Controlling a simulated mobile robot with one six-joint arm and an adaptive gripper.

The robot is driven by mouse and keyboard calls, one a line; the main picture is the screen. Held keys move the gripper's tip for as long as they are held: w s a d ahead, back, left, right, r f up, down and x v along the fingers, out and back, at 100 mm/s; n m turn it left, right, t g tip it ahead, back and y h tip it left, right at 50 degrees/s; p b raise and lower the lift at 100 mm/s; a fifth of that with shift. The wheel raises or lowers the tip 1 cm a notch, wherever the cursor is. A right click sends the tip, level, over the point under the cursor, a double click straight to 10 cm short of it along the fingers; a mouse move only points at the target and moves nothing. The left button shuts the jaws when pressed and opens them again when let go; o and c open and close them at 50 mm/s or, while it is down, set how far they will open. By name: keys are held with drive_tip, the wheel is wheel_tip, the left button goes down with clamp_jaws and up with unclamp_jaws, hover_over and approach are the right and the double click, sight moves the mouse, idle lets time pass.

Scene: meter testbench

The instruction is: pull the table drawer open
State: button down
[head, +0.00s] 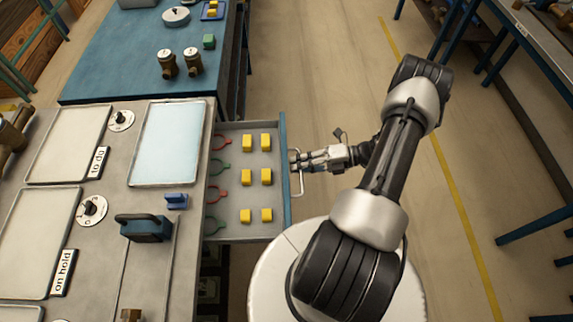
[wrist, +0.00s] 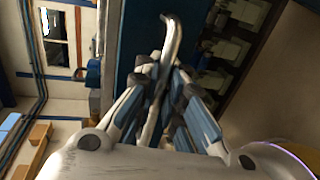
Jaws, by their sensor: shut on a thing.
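The table drawer (head: 238,209) is pulled out to the right from the grey table (head: 185,275) in the head view. Its blue front panel (head: 284,150) faces my arm, and a pale bar handle (head: 299,184) stands off that panel. My gripper (head: 303,160) is at the handle, with its fingers shut around it. The wrist view shows my gripper (wrist: 165,90) closed on the curved handle (wrist: 172,38), whose end sticks out past the fingertips. The fingers hide the part of the handle between them.
Several yellow blocks (head: 247,177) and red and green hook-shaped pieces (head: 221,142) lie in the drawer. Trays (head: 168,143) and a dark blue device (head: 144,228) are on the tabletop. A blue bench (head: 120,65) stands behind. The floor (head: 330,60) beyond the drawer is clear.

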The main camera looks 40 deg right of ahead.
drive_tip(key=shift+s+d+r, duration=0.1)
drive_tip(key=shift+d, duration=0.15)
drive_tip(key=c, duration=2)
unclamp_jaws()
drive_tip(key=v, duration=1.2)
